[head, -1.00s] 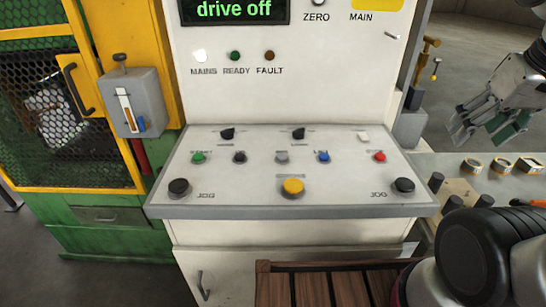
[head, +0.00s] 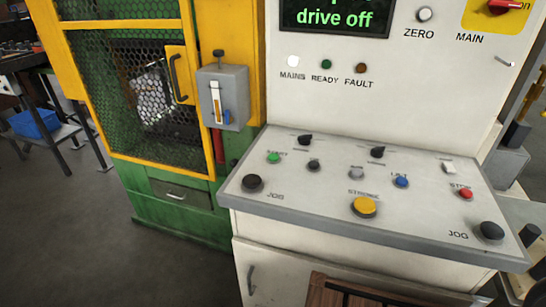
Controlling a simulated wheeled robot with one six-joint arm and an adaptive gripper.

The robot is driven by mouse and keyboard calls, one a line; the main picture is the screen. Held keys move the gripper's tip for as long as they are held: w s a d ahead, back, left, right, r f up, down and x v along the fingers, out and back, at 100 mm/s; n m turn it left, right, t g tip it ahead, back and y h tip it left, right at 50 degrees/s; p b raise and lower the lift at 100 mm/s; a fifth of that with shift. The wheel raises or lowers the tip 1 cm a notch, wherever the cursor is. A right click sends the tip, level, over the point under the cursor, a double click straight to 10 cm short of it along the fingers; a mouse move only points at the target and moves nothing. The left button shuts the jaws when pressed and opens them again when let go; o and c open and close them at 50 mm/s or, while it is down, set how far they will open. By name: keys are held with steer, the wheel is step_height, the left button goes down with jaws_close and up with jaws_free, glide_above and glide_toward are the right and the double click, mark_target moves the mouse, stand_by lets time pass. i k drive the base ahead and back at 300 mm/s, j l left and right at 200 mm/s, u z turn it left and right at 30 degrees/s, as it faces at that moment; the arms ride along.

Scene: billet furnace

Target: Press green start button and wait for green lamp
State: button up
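The READY lamp (head: 326,64) on the upright cabinet face is dull dark green and looks unlit. The white MAINS lamp (head: 293,61) beside it looks bright, and the brown FAULT lamp (head: 361,68) looks dark. The display (head: 335,17) reads "drive off" in green; its upper line is cut off. My gripper is out of the picture.
The panel also has a yellow button (head: 364,206), a blue button (head: 401,181), a red stop button (head: 466,193) and black JOG buttons (head: 252,181). A yellow-framed mesh guard (head: 190,90) stands left. Wooden slats (head: 335,293) lie in front. Open floor (head: 70,235) shows at left.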

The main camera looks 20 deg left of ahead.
mark_target(273, 157)
steer(key=l+u, duration=0.1)
steer(key=u, duration=0.35)
steer(key=k+u, duration=0.1)
steer(key=u, duration=0.3)
steer(key=l+u, duration=0.1)
steer(key=u, duration=0.35)
steer(key=k+u, duration=0.1)
steer(key=u, duration=0.35)
